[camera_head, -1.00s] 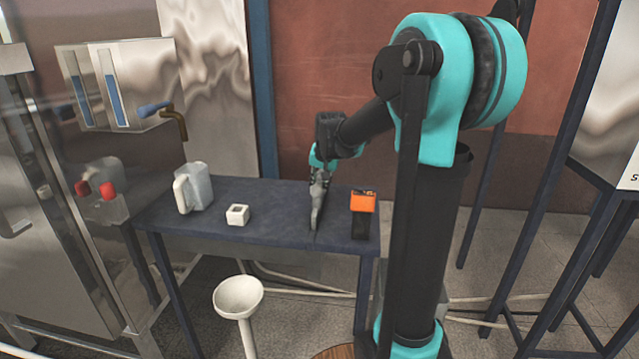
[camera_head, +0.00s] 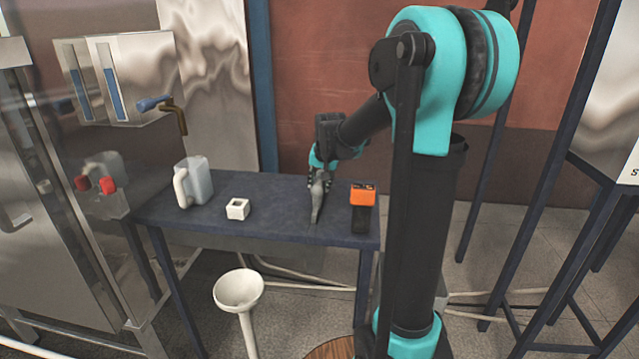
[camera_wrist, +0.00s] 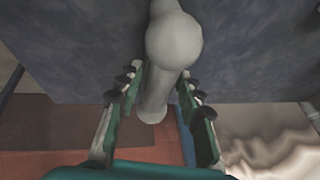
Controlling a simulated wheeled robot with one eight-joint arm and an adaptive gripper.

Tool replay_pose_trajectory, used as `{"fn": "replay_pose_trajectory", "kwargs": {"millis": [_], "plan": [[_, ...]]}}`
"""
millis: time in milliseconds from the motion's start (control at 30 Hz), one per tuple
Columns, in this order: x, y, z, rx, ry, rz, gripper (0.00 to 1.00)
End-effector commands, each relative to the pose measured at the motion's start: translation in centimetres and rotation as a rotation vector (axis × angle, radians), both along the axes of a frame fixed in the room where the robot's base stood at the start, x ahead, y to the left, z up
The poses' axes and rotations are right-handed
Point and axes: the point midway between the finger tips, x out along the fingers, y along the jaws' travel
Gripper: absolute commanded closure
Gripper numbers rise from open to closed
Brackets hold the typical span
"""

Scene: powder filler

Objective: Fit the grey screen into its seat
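My gripper (camera_head: 319,182) is low over the right part of the blue-grey table (camera_head: 270,232). In the wrist view my gripper's fingers (camera_wrist: 158,90) stand apart, on both sides of a pale grey piece (camera_wrist: 175,40) with a rounded end and a narrower shaft. A gap shows on its left side; contact on the right is unclear. The grey piece also shows in the head view (camera_head: 316,211), below my gripper and pointing toward the table's front edge. I cannot tell whether it is the grey screen. No seat can be made out with certainty.
An orange-and-black device (camera_head: 362,197) is close right of my gripper. A white funnel (camera_head: 239,290) stands in front. Steel cabinets (camera_head: 60,230) are at left.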

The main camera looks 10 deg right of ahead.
Motion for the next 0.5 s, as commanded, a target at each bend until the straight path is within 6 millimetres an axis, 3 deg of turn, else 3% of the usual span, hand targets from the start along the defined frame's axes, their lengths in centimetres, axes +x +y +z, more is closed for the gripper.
{"fn": "replay_pose_trajectory", "kwargs": {"millis": [367,500], "plan": [[-0.1,0.0,0.1,0.0,0.0,0.0,0.52],[-0.5,-0.1,1.0,0.0,0.0,0.0,0.52]]}}
